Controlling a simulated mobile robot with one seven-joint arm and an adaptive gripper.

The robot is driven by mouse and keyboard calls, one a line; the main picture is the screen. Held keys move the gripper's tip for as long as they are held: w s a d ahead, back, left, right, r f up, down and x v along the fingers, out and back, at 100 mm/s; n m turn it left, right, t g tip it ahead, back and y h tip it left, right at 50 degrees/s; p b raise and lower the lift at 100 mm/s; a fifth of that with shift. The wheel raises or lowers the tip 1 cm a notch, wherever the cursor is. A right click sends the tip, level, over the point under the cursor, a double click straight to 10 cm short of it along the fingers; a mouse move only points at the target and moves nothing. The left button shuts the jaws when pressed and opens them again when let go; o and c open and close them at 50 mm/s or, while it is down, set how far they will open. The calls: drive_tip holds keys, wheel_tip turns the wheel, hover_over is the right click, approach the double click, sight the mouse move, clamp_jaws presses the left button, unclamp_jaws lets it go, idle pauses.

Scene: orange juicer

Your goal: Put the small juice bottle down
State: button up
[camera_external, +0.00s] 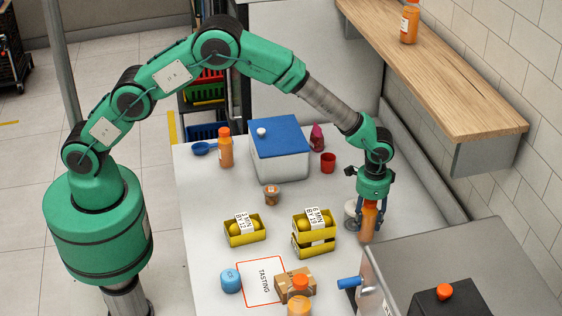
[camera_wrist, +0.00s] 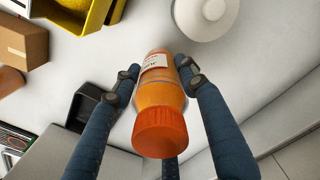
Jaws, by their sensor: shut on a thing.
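The small juice bottle (camera_external: 368,224) is orange and hangs upright below my gripper (camera_external: 371,203) at the right side of the white table. My gripper is shut on it. In the wrist view the bottle (camera_wrist: 160,97), with its orange cap towards the camera and a white label, sits between the dark blue fingers of my gripper (camera_wrist: 160,78). Its base is close to the table top (camera_external: 205,270); I cannot tell whether it touches.
A round white object (camera_external: 351,212) stands just left of the bottle. Yellow crates (camera_external: 314,250) of fruit are further left. A grey metal housing (camera_external: 440,255) is close in front. Other orange bottles stand at the back left (camera_external: 226,150) and on the wooden shelf (camera_external: 409,24).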

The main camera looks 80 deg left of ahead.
sight(366, 229)
drive_tip(key=shift+f, duration=0.2)
drive_tip(key=shift+f+b, duration=0.3)
drive_tip(key=shift+f, duration=1.5)
drive_tip(key=shift+f, duration=0.15)
drive_tip(key=o, duration=1.5)
drive_tip(key=shift+o, duration=0.2)
wheel_tip(366, 229, up, 12)
drive_tip(key=shift+r+p, duration=0.15)
drive_tip(key=shift+p, duration=0.8)
